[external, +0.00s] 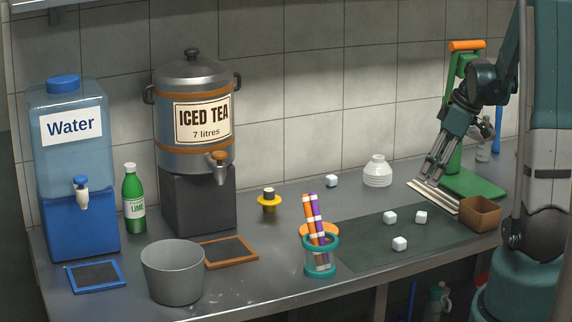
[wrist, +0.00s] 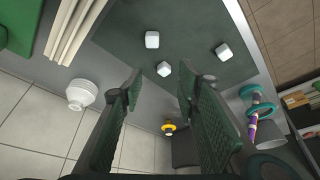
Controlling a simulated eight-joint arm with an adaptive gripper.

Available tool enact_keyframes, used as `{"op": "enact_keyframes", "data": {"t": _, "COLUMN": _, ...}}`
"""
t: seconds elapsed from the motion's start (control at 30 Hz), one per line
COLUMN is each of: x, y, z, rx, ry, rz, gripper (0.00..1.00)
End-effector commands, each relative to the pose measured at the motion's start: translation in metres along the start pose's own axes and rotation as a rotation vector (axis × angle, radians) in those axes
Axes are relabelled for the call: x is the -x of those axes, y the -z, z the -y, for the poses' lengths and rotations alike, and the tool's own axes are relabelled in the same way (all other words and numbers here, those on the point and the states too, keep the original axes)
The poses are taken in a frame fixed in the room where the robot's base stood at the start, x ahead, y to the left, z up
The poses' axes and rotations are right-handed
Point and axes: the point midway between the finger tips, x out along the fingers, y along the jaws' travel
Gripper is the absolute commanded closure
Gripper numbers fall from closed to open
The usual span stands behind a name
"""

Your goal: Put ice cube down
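Three white ice cubes lie apart on the dark mat (external: 365,251) in the external view: one at the back (external: 390,217), one to its right (external: 421,217) and one nearer the front (external: 400,243). A fourth ice cube (external: 331,181) lies on the counter behind the mat. The wrist view shows three cubes on the mat, one left (wrist: 152,40), one right (wrist: 224,51) and one lower (wrist: 163,68), seen beyond the gap between my fingertips. My gripper (external: 432,182) is above the counter at the right. In the wrist view its fingers (wrist: 160,82) are apart, with nothing held.
Pale sticks (external: 433,197) lie below my gripper, beside a brown box (external: 481,214) and the green press (external: 470,184). A teal holder with striped straws (external: 320,262) stands at the mat's left end. Mat space between cubes is free.

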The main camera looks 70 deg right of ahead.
Motion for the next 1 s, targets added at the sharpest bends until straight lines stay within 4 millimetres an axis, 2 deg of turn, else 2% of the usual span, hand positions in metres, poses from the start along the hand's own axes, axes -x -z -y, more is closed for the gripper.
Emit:
{"op": "enact_keyframes", "data": {"t": 0.2, "x": 0.006, "y": 0.043, "z": 0.038, "rx": 0.003, "ry": -0.007, "rz": 0.012, "gripper": 0.68}}
{"op": "enact_keyframes", "data": {"t": 0.5, "x": 0.018, "y": 0.097, "z": 0.1, "rx": 0.0, "ry": -0.025, "rz": 0.019, "gripper": 0.68}}
{"op": "enact_keyframes", "data": {"t": 0.7, "x": 0.026, "y": 0.127, "z": 0.143, "rx": 0.0, "ry": -0.037, "rz": 0.017, "gripper": 0.68}}
{"op": "enact_keyframes", "data": {"t": 1.0, "x": 0.04, "y": 0.161, "z": 0.211, "rx": 0.001, "ry": -0.055, "rz": 0.002, "gripper": 0.68}}
